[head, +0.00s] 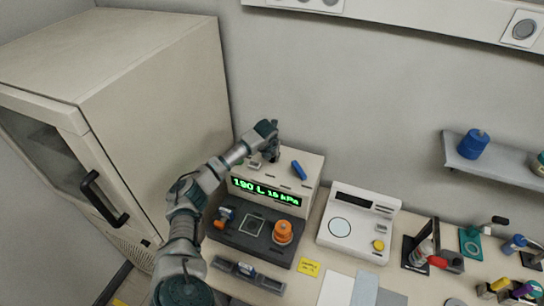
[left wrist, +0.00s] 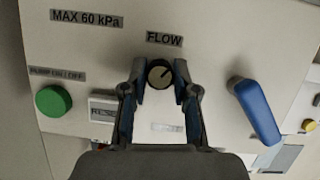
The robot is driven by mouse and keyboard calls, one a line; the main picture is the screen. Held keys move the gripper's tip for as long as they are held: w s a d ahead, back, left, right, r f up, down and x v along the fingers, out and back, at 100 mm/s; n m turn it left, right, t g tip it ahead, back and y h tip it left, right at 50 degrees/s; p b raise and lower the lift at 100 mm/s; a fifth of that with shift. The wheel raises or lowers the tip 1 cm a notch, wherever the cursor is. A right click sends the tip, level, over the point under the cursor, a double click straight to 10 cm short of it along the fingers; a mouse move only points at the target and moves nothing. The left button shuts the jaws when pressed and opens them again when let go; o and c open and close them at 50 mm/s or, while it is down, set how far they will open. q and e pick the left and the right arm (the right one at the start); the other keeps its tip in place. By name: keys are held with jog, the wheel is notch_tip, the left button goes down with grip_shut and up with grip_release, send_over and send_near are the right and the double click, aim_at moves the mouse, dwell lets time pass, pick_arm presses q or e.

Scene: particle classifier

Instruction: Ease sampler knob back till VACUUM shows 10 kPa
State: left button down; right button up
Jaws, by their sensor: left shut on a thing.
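The sampler (head: 312,172) is a pale box with a dark front deck, standing against the wall. Its green display (head: 266,191) reads "190 L" and a kPa value that looks like 10, though the last digit is hard to read. My left gripper (head: 273,154) reaches down onto the sampler's top. In the left wrist view my left gripper (left wrist: 160,82) is shut on a round dark-rimmed knob (left wrist: 160,73) under the label FLOW, one finger on each side. The knob's pointer line tilts up and right. My right gripper is not in view.
On the sampler's top are a green PUMP ON/OFF button (left wrist: 54,101), a partly hidden reset key (left wrist: 104,110) and a blue lever (left wrist: 257,110). An orange piece (head: 283,233) sits on the deck. A white instrument (head: 357,222) stands to the right, a cabinet (head: 150,85) to the left.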

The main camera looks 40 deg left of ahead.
pick_arm(q)
jog(key=shift+a+r, duration=0.1)
jog(key=shift+r, duration=0.1)
jog(key=c, duration=0.9)
grip_release()
jog(key=shift+w, duration=0.1)
jog(key=shift+f, duration=0.15)
jog(key=v, duration=1.1)
jog(key=shift+r, duration=0.35)
